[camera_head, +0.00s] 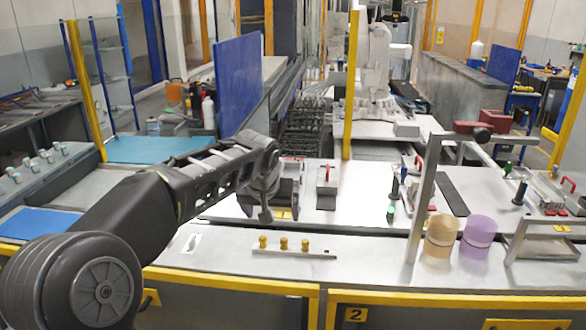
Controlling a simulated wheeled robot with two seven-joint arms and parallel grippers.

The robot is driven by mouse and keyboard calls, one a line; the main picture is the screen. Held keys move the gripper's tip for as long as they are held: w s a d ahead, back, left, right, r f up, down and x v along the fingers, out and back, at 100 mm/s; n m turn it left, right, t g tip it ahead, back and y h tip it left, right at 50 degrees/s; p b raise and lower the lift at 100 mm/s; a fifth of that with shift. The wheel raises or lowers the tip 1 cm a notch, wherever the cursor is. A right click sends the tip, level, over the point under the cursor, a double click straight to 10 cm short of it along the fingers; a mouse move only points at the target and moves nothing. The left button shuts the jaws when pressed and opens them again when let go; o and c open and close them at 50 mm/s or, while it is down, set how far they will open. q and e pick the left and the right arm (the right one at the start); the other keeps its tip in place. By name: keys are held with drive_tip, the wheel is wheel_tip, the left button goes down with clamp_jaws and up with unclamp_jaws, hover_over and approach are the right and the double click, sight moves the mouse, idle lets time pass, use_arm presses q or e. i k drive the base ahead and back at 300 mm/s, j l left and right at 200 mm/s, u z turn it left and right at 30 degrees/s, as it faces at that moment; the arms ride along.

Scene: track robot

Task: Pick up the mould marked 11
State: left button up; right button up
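A grey metal mould block (326,188) with a red handle on top stands on the light metal table, right of my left gripper. A second grey block (291,178), with a bit of red at its top, is partly hidden behind the gripper. I cannot read the number 11 on either. My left gripper (263,205) points down over the table, close beside or in front of the second block. I cannot tell whether its fingers touch the block or how far apart they are. My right gripper is out of view.
A strip with several yellow knobs (290,250) lies near the front edge. An orange cylinder (440,236) and a purple cylinder (477,238) stand at right beside a grey metal frame (426,190). A yellow post (351,85) rises behind the table. Table centre is clear.

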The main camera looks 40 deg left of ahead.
sight(292, 167)
drive_tip(key=i+j, duration=0.75)
drive_tip(key=i, duration=0.15)
